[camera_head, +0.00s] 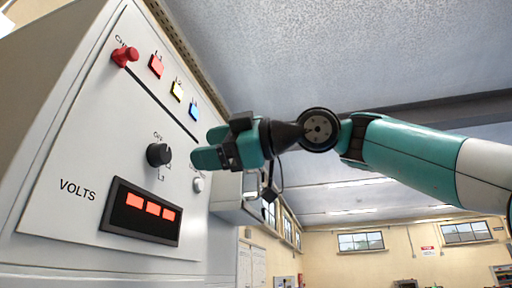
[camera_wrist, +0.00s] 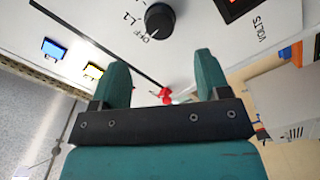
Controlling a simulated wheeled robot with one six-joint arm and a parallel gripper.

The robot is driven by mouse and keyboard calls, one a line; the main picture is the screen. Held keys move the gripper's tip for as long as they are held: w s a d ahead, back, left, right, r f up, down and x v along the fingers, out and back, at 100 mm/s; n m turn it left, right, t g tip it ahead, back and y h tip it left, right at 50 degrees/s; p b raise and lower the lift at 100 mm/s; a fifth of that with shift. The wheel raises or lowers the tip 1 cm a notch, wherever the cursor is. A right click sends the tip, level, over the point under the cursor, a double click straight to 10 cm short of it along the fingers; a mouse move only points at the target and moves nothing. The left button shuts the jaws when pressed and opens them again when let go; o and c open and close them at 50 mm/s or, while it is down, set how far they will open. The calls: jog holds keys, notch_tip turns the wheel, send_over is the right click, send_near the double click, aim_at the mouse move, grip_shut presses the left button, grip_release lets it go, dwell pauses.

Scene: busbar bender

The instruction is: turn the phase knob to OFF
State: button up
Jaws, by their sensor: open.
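The phase knob (camera_head: 159,155) is a round black knob on the light grey panel, with "OFF" printed above it in the head view. In the wrist view the knob (camera_wrist: 159,20) is at the top middle, with "OFF" and "L1" beside it. A small pale mark shows on it, but I cannot tell exactly which label it points at. My gripper (camera_head: 205,146) has teal fingers, is open and empty, and is right of the knob, apart from it. In the wrist view the gripper (camera_wrist: 160,68) has its fingers spread, with the knob beyond the gap.
A VOLTS display (camera_head: 144,212) with red digits is below the knob. A red knob (camera_head: 125,56) and red, yellow and blue squares (camera_head: 177,91) are above. A small white knob (camera_head: 198,185) is beneath my gripper. A grey box (camera_head: 237,198) juts out at the panel's right.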

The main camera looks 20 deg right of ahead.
jog(key=v, duration=0.8)
jog(key=shift+d, duration=0.1)
dwell(0.4)
